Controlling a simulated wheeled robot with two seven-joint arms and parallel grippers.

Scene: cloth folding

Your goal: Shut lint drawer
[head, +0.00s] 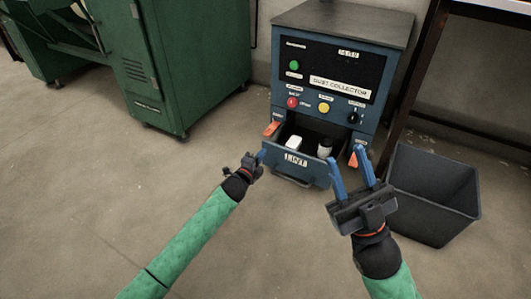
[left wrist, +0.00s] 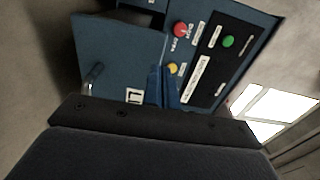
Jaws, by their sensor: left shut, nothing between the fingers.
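The lint drawer (head: 290,168) sits low in the blue dust collector (head: 330,75) and stands open, pulled out toward me. A white object (head: 294,142) and a small dark bottle with a light label (head: 324,148) are inside. My left gripper (head: 261,155) is shut and empty by the drawer's front left corner; I cannot tell whether it touches. The left wrist view shows its closed fingers (left wrist: 168,70) in front of the drawer's blue front (left wrist: 115,55), with the handle (left wrist: 93,75) at left. My right gripper (head: 352,158) is open and empty, right of the drawer.
Orange parts (head: 271,129) flank the drawer opening. An empty dark bin (head: 435,185) stands on the floor at right, beside a table's dark leg (head: 412,85). A green machine (head: 180,65) stands at left. The floor in front of the drawer is clear.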

